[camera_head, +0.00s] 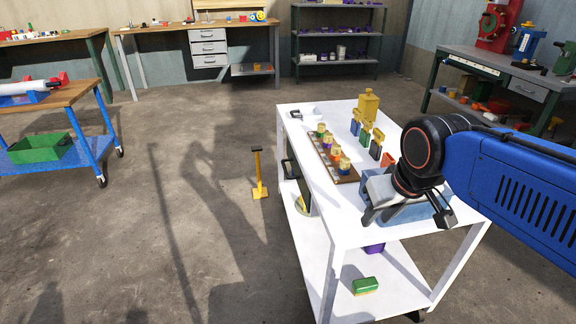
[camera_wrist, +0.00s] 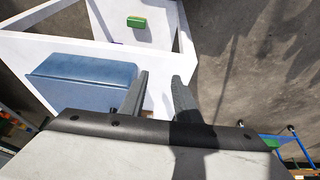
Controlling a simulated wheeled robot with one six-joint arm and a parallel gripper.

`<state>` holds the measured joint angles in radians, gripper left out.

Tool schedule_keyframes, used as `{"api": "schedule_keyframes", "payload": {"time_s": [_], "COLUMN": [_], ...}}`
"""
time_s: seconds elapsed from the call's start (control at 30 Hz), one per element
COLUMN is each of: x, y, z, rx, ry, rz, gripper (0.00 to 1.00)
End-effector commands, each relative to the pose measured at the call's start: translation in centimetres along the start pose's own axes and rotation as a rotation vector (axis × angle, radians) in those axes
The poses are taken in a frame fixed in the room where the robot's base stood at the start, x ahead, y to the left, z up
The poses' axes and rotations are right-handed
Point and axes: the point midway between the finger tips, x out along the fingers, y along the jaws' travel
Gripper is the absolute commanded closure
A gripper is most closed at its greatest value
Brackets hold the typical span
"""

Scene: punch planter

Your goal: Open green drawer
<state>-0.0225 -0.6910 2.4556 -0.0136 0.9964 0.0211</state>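I cannot make out a clearly green drawer front in either view. A dark handle-like part (camera_head: 290,168) shows under the top of the white cart (camera_head: 318,215), on its left side. A green block with a pale band (camera_head: 365,286) lies on the cart's lower shelf; it also shows in the wrist view (camera_wrist: 136,21). My gripper (camera_head: 442,218) is over the near right part of the cart top. In the wrist view its two fingers (camera_wrist: 162,76) are apart with nothing between them, beside a blue-grey box (camera_wrist: 82,80).
The cart top holds a rack of coloured-handled stamps (camera_head: 331,158), several upright tools and a yellow bottle-shaped piece (camera_head: 368,105). A yellow stand (camera_head: 259,178) is on the floor to the left. A blue-legged bench (camera_head: 88,152) with a green bin (camera_head: 40,148) stands further left; floor between is clear.

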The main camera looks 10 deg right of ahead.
Motion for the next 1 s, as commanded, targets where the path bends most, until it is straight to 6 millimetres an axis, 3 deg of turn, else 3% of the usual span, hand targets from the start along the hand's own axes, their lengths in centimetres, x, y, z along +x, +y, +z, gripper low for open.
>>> {"api": "schedule_keyframes", "payload": {"time_s": [0.23, 0.53, 1.0], "x": [-1.1, -0.9, 3.0], "y": [-0.7, -2.2, -6.0], "z": [-7.1, -15.8, -28.6], "rx": [-0.008, -0.016, -0.027], "ry": [-0.061, -0.131, -0.235], "rz": [0.01, 0.029, 0.073], "gripper": [0.71, 0.71, 0.71]}}
